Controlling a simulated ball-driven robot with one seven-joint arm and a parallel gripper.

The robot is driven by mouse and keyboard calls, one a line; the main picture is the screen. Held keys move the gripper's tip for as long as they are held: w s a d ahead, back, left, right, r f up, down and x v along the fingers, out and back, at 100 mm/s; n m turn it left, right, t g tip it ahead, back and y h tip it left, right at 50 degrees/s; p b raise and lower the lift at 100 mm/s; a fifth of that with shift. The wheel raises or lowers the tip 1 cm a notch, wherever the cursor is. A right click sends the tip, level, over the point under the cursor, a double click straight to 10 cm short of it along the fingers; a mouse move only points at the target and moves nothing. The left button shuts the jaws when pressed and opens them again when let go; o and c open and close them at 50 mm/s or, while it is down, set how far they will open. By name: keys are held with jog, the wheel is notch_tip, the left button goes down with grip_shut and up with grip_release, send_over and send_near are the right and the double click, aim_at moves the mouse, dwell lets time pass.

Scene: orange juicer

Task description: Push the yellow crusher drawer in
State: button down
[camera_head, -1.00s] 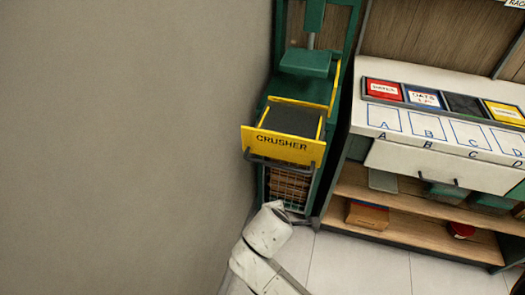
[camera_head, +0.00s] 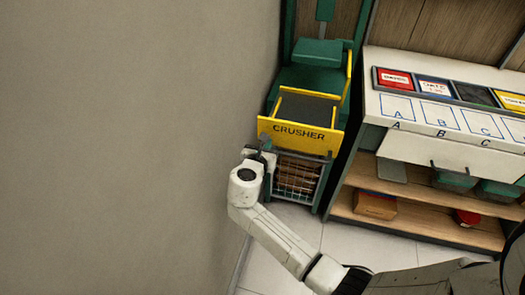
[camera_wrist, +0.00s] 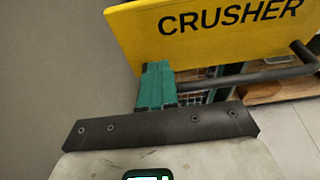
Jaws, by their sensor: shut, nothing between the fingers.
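The yellow crusher drawer (camera_head: 298,136), lettered CRUSHER, stands out from the front of the green crusher frame (camera_head: 310,76). Its dark inside shows from above. My gripper (camera_head: 264,156) is at the lower left of the drawer front, and part of it is hidden by my wrist. In the wrist view my gripper's green fingers (camera_wrist: 156,84) are together and empty, just below the left part of the yellow front (camera_wrist: 200,30). The dark bar handle (camera_wrist: 255,80) runs to the right from beside the fingers. I cannot tell whether the fingers touch the drawer or the handle.
A wire basket (camera_head: 296,177) sits below the drawer. A bare wall (camera_head: 130,140) rises close on the left. A white-topped workbench (camera_head: 440,110) with shelves stands on the right. The tiled floor (camera_head: 345,245) in front is clear apart from my arm.

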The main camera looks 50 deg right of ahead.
aim_at(285, 101)
jog(key=shift+x, duration=1.5)
jog(key=w+d+b, duration=0.2)
jog(key=w+d, duration=0.1)
jog(key=d, duration=0.4)
jog(key=w+d+b, duration=0.3)
jog(key=d, duration=0.5)
jog(key=w+d+b, duration=0.3)
jog(key=d, duration=0.5)
jog(key=shift+w+d+f, duration=0.1)
jog(key=shift+w+d, duration=0.05)
jog(key=shift+w, duration=0.15)
jog(key=shift+w+d, duration=0.15)
jog(key=shift+d, duration=0.2)
jog(key=shift+w+r, duration=0.1)
jog(key=shift+r, duration=0.2)
